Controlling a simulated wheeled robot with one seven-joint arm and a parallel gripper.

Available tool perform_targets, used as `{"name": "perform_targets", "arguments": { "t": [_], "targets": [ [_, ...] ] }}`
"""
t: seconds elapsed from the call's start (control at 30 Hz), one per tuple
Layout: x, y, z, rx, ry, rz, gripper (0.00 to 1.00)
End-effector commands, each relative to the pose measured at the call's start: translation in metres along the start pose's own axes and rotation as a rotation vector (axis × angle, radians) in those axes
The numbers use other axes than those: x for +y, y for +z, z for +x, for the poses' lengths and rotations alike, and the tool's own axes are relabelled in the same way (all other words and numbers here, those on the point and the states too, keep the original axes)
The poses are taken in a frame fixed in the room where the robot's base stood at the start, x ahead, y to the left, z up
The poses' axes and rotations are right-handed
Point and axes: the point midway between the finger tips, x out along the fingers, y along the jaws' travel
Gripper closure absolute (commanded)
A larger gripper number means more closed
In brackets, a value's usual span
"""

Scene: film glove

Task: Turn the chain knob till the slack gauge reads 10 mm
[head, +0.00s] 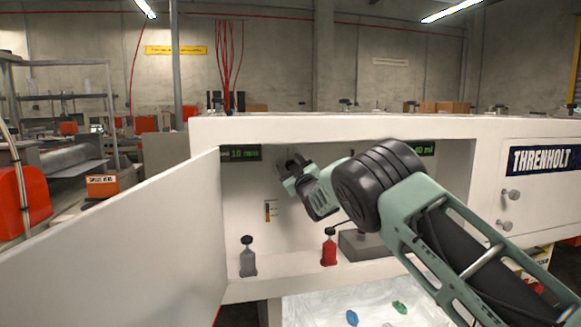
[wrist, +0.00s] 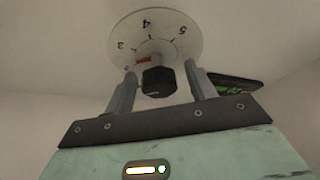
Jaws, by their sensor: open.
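In the wrist view a dark faceted knob (wrist: 158,82) stands out from a pale round dial (wrist: 188,40) marked 3, 4 and 5. A small red mark lies near the hub, on the 3 side. My gripper (wrist: 160,72) is open, with one finger on each side of the knob; contact is not visible. In the head view my gripper (head: 291,166) is inside the cabinet and hides the knob. A green display (head: 240,153) at upper left seems to read 10 or 30 mm; its first digit is unclear. A second display (head: 425,149), partly hidden by my arm, ends in "mil".
An open white door (head: 130,245) stands at the left of the cabinet (head: 300,130). A grey bottle (head: 248,258) and a red bottle (head: 329,247) stand on its floor below my gripper. A grey block (head: 365,244) lies to their right. A bin (head: 365,305) sits below.

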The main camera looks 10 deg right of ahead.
Motion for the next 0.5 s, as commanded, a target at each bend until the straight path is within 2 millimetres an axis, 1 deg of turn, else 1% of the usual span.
{"name": "perform_targets", "arguments": {
  "t": [0.17,0.27,0.37,0.5],
  "targets": [
    [0.0,0.0,-0.005,0.0,0.0,0.0,0.45],
    [0.0,0.0,-0.014,-0.001,0.001,0.001,0.45],
    [0.0,0.0,-0.029,-0.002,0.001,0.002,0.45],
    [0.0,0.0,-0.054,-0.002,0.0,0.001,0.45]
  ]
}}
